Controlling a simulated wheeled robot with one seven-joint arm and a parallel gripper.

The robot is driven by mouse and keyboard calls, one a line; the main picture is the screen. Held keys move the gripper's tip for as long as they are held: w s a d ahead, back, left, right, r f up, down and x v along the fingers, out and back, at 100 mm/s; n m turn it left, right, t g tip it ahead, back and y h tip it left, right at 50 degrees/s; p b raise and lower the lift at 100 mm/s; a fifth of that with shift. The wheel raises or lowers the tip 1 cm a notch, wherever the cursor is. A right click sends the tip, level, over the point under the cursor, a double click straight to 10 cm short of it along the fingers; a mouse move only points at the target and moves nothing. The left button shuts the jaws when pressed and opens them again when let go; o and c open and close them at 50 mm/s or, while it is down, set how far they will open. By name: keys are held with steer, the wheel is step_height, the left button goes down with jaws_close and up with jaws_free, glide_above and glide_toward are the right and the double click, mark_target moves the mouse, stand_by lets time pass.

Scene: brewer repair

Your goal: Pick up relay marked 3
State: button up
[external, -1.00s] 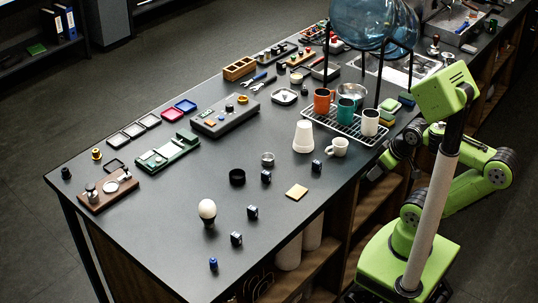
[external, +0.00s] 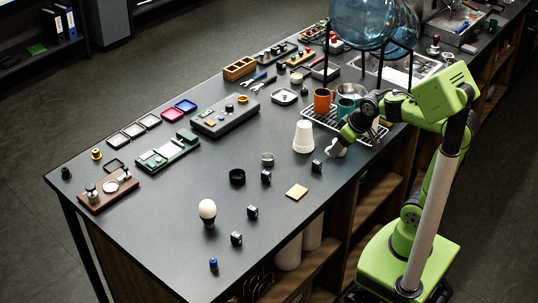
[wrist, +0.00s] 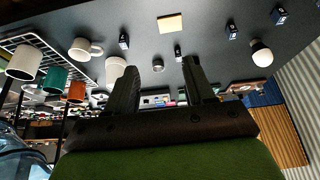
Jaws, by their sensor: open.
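Several small dark relay blocks with pale markings stand in a loose row on the dark counter (external: 200,260). One relay (external: 316,166) is closest to my gripper, one relay (external: 266,177) lies further left, and two relays (external: 252,212) (external: 236,239) are nearer the front. The same relays show in the wrist view (wrist: 123,41) (wrist: 178,53) (wrist: 231,30) (wrist: 279,15). Their numbers are too small to read, so I cannot tell which is marked 3. My gripper (wrist: 158,75) is open and empty, above the counter's right part near the white mug (external: 337,151).
A stack of white cups (external: 303,137) stands left of my gripper. A wire rack (external: 320,118) with an orange mug (external: 323,101) and a teal mug (external: 346,107) is behind. A yellow pad (external: 297,192), an egg-shaped white bulb (external: 207,209) and a black ring (external: 237,177) lie further left.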

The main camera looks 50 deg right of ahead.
steer(key=w+a+f, duration=0.2)
steer(key=w+f, duration=0.1)
steer(key=w, duration=0.8)
glide_toward(267, 172)
steer(key=shift+n+g, duration=0.3)
steer(key=shift+g, duration=0.1)
steer(key=b+x, duration=0.1)
steer(key=x, duration=0.4)
steer(key=shift+w+d, duration=0.1)
steer(key=x, duration=0.3)
steer(key=b+x, duration=0.1)
steer(key=x, duration=0.1)
steer(key=shift+w+a+f, duration=0.2)
steer(key=shift+w+a, duration=0.1)
steer(key=shift+w, duration=0.1)
steer(key=shift+s+r, duration=0.1)
